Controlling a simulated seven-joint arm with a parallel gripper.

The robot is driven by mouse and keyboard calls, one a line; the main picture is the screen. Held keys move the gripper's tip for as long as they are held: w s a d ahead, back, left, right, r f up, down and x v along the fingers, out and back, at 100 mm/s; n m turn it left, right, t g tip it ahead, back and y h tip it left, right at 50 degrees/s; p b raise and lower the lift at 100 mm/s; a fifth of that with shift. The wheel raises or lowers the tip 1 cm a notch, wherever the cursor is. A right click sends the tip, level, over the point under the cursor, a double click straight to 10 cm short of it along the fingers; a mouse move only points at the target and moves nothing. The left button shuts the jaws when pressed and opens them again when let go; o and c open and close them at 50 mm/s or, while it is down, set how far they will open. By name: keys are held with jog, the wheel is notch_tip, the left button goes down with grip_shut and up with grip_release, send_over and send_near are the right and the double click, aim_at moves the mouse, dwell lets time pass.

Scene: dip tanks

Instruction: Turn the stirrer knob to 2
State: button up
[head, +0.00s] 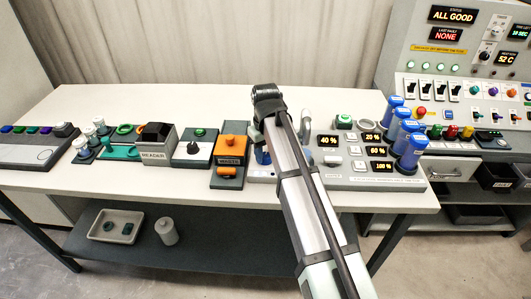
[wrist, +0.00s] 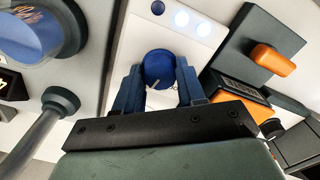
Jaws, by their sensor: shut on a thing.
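The stirrer knob (wrist: 158,64) is a round blue knob on a white panel (wrist: 134,38) in the wrist view. A short pale pointer line shows at its lower edge, tilted a little to the lower left. My gripper (wrist: 157,75) is shut on the knob, with one dark blue finger on each side. The fingers and the gripper body cover most of the dial marks, so I cannot read the knob's setting. On the panel above the knob are one dark blue lamp (wrist: 158,8) and two lit white lamps (wrist: 192,23). In the head view my arm hides the knob.
An orange-handled unit (head: 231,148) stands just left of the stirrer panel; its orange handle (wrist: 272,60) shows in the wrist view. A grey panel with displays (head: 347,165) and several blue capped cylinders (head: 410,146) stand to the right. The table's front strip (head: 150,178) is clear.

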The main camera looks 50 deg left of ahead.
aim_at(266, 155)
jog(key=shift+m, duration=0.3)
jog(key=o, duration=1.1)
jog(key=shift+c, duration=0.2)
notch_tip(266, 155, up, 14)
jog(key=shift+f, duration=0.15)
dwell(0.6)
